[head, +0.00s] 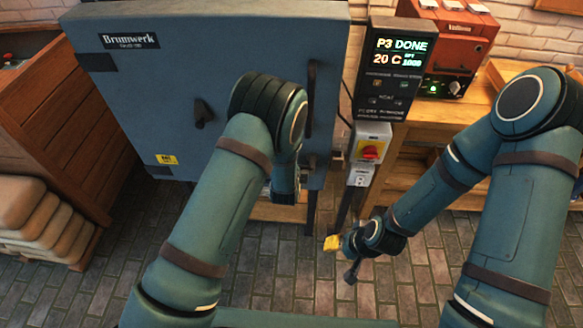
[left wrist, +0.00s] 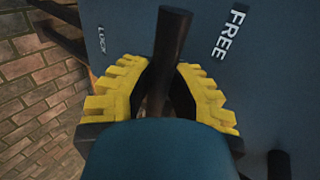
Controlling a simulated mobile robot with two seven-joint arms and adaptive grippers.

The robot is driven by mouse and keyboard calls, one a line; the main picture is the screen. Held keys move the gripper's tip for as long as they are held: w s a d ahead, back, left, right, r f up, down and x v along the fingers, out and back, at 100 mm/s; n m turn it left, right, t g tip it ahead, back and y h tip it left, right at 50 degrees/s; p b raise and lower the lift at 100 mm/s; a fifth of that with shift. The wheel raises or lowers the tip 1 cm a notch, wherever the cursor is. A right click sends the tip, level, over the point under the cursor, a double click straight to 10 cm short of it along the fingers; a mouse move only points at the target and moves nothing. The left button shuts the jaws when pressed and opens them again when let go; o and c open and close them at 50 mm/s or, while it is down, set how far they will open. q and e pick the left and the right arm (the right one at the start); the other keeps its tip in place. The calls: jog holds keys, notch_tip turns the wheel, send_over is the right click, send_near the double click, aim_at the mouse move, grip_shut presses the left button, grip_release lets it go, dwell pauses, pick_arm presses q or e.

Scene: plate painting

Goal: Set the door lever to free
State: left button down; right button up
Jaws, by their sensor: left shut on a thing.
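The door lever (left wrist: 172,45) is a dark round bar on the blue door (left wrist: 130,25) of the kiln cabinet, which is also in the head view (head: 150,80). In the left wrist view the yellow fingers of my left gripper (left wrist: 160,95) are closed around the lever. The lever's end points up between the small LOCK label (left wrist: 101,40) on the left and the larger FREE label (left wrist: 229,33) on the right. In the head view my left arm hides the lever and fingers. My right gripper (head: 342,255) hangs over the floor right of the cabinet; its opening is unclear.
A control panel (head: 388,75) reads P3 DONE and 20 C. Below it is a red-and-yellow switch (head: 370,150). A wooden bench (head: 470,130) carries an orange device (head: 450,45). Sacks (head: 40,215) lie at left. The brick floor in front is clear.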

pick_arm(q)
jog(key=shift+w+r, duration=0.1)
jog(key=shift+r, duration=0.1)
dwell(0.4)
jog(key=c, duration=0.9)
grip_release()
jog(key=shift+o, duration=0.2)
jog(key=v, duration=1.2)
jog(key=shift+d+f, duration=0.1)
jog(key=shift+d, duration=0.05)
jog(key=s+a+f+n+g+h+b, duration=0.2)
jog(key=s+f+n+g, duration=0.2)
jog(key=s+f+n, duration=0.2)
jog(key=s+a+f+n+g+h+b, duration=0.1)
jog(key=s+a+f+n+g, duration=0.2)
jog(key=s+n, duration=0.7)
notch_tip(320, 180, down, 3)
jog(key=n+g, duration=0.2)
jog(key=n, duration=0.2)
jog(key=shift+s+a+h+b, duration=0.15)
jog(key=shift+s+h+b, duration=0.15)
jog(key=shift+h+b, duration=0.1)
